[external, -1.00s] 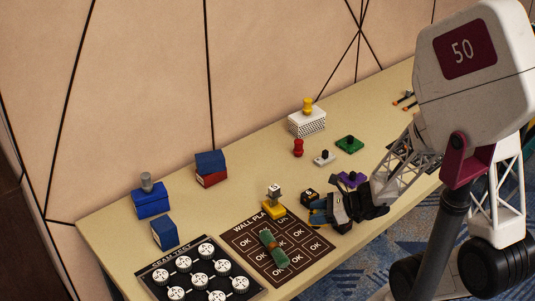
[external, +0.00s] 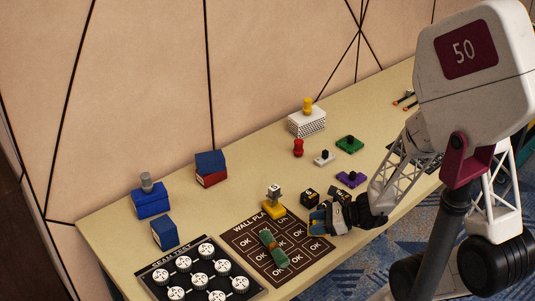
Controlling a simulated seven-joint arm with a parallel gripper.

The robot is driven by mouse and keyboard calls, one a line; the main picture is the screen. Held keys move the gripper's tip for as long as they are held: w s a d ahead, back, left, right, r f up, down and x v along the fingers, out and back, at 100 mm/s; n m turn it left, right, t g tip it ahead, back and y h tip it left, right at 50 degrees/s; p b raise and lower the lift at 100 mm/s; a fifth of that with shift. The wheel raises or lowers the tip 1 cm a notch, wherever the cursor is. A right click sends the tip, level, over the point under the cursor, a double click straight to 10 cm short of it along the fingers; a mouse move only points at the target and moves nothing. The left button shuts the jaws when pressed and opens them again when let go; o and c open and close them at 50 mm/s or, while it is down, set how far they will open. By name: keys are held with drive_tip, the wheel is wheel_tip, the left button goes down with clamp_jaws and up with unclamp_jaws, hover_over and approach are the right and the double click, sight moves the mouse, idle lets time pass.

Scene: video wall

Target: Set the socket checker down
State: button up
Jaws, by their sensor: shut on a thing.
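My gripper (external: 319,222) is low over the right edge of the dark wall plate mat (external: 240,247), which is printed with several "OK" cells. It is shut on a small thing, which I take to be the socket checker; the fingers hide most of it. Bluish and yellow parts show at the fingertips. I cannot tell whether it touches the mat. A green roll with an orange-brown band (external: 273,249) lies on the mat. A yellow block with a grey top (external: 273,206) stands at the mat's back edge.
Black cubes (external: 309,197) stand just behind my gripper, with a purple piece (external: 351,179) beyond. The table (external: 250,165) is clear in the middle.

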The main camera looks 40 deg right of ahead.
drive_tip(key=shift+f, duration=2)
drive_tip(key=shift+f, duration=0.15)
drive_tip(key=o, duration=0.9)
drive_tip(key=shift+r, duration=0.2)
drive_tip(key=shift+d, duration=0.1)
drive_tip(key=shift+v, duration=3.65)
